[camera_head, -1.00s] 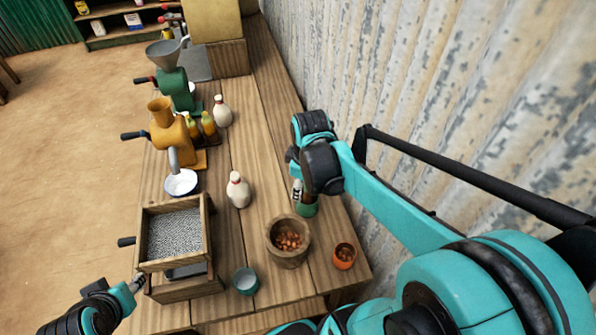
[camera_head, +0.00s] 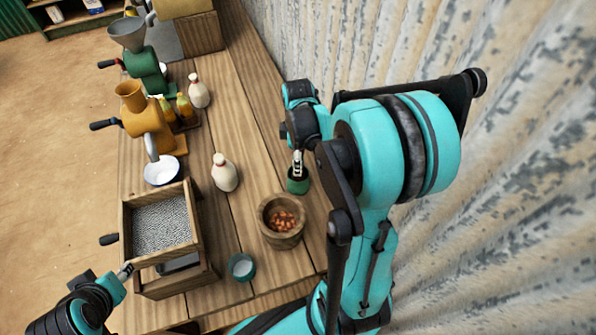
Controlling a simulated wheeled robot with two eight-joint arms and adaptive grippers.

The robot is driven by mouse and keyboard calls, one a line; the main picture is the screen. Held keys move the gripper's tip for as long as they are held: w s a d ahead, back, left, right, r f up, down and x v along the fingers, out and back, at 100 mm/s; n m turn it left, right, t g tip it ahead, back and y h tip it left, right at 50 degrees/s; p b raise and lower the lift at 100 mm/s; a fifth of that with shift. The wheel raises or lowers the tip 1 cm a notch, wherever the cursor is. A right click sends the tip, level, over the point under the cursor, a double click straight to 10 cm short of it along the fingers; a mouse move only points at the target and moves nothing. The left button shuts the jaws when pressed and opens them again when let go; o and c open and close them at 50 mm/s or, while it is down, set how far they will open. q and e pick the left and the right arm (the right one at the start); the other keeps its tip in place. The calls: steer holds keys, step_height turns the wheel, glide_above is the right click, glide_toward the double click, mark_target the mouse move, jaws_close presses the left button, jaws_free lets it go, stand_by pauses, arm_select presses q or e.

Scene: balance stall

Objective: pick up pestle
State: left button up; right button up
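I cannot pick out a pestle with certainty. A round wooden mortar-like bowl (camera_head: 265,218) holding reddish-brown nuts stands near the front right of the bench. A small dark green cup-like object (camera_head: 298,186) stands just behind it. My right gripper (camera_head: 297,166) points down directly over this green object, its fingertips at or just above the rim; contact and finger gap are too small to tell. My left gripper (camera_head: 127,270) is at the left front, beside the wooden tray box, with no object visible in it; its finger gap is unclear.
The wooden box (camera_head: 129,225) filled with grey grains, a teal cup (camera_head: 241,267), two white pin-shaped bottles (camera_head: 225,174) (camera_head: 199,92), an orange grinder (camera_head: 142,118) and a green grinder (camera_head: 143,65) stand on the bench. A corrugated wall (camera_head: 400,50) bounds the right.

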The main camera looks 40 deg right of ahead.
step_height(320, 180, down, 4)
steer(key=shift+d+r+b, duration=0.1)
steer(key=shift+r+b, duration=0.05)
steer(key=shift+b, duration=0.45)
steer(key=shift+r, duration=0.1)
jaws_close()
